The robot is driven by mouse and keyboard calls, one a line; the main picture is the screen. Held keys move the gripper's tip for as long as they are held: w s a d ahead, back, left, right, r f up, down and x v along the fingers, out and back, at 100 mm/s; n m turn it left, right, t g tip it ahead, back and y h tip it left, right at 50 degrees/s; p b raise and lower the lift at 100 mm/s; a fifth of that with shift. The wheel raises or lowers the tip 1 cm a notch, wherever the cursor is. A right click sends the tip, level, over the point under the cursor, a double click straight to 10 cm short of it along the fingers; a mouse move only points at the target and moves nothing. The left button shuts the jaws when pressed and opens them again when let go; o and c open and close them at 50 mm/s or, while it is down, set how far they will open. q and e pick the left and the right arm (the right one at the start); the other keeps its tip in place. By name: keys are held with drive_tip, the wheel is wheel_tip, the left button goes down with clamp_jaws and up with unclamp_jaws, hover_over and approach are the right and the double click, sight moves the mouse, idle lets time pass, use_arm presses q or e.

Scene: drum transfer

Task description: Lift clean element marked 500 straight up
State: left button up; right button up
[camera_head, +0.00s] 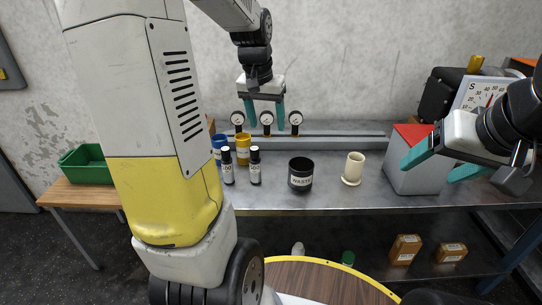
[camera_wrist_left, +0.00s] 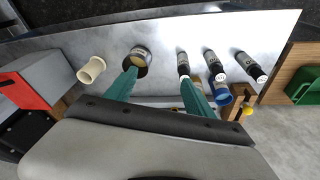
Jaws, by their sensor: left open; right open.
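Two slim black-topped elements with white labels stand upright on the metal bench in the head view, one on the left (camera_head: 228,170) and one on the right (camera_head: 255,168). Their numbers are too small to read surely, so I cannot tell which is marked 500. The left wrist view shows three such elements (camera_wrist_left: 183,64) (camera_wrist_left: 214,66) (camera_wrist_left: 249,67) in a row. My left gripper (camera_head: 264,116) is open and empty above the bench, in front of the gauges; its fingers also show in the left wrist view (camera_wrist_left: 160,80). My right gripper (camera_head: 430,170) is open and empty at the right.
A black cup labelled WASTE (camera_head: 300,176) and a cream flanged cylinder (camera_head: 353,168) stand right of the elements. Blue (camera_head: 217,143) and yellow (camera_head: 243,146) containers stand behind them. Three gauges (camera_head: 267,118) line the back. A red-topped grey box (camera_head: 415,178) is at the right.

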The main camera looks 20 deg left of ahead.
sight(255, 162)
use_arm(q)
drive_tip(key=w+a+f+g, duration=0.1)
drive_tip(key=w+a+f, duration=0.1)
drive_tip(key=f, duration=0.2)
drive_tip(key=w+a+f+g, duration=0.1)
drive_tip(key=w+a+f, duration=0.2)
drive_tip(key=f, duration=0.2)
drive_tip(key=w+a+f, duration=0.2)
drive_tip(key=w+f, duration=0.1)
drive_tip(key=f, duration=0.2)
drive_tip(key=shift+w+a+f+g+y, duration=0.1)
drive_tip(key=shift+w+a+g+y, duration=0.05)
drive_tip(key=shift+w+g+y, duration=0.2)
wheel_tip(255, 162, down, 8)
drive_tip(key=shift+a+f, duration=0.1)
clamp_jaws()
